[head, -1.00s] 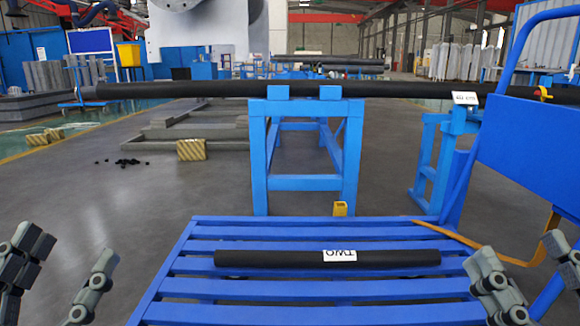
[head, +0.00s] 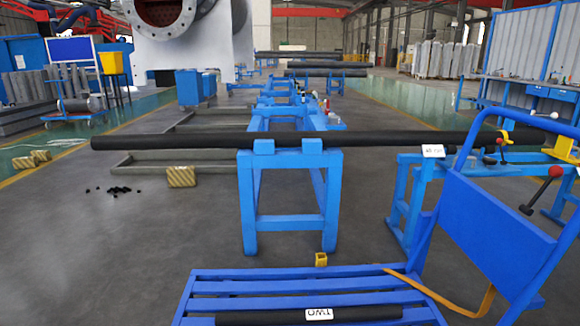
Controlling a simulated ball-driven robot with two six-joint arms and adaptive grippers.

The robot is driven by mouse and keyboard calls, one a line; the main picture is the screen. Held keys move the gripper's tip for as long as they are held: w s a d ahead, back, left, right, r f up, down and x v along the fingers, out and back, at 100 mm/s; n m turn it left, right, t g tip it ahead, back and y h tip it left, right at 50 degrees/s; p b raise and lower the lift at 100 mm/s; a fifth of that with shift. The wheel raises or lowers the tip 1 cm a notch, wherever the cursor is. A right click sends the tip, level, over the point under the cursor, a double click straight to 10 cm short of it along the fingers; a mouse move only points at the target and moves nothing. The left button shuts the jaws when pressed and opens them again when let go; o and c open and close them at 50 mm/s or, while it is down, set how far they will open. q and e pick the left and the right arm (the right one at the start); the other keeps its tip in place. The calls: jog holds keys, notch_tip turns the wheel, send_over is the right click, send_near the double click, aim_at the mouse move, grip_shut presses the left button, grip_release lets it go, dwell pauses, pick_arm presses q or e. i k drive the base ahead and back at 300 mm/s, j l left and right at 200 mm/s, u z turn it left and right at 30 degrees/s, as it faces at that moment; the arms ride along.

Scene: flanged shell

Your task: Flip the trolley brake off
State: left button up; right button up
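The trolley is a blue slatted platform (head: 250,274) at the bottom of the head view, with a blue upright panel and a tubular handle (head: 463,160) on its right side. A small yellow block or pedal (head: 320,259) shows at the platform's far edge; I cannot tell whether it is the brake. A dark bar (head: 270,317) labelled TWO lies on the slats, partly cut off by the frame's bottom edge. Neither of my grippers is in view.
A long dark pipe (head: 200,142) rests across a blue stand (head: 245,200) beyond the trolley. Levers with a black knob and a red knob (head: 555,172) show at right. Grey floor at left is mostly clear.

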aim_at(555, 172)
jog(key=z, duration=1.5)
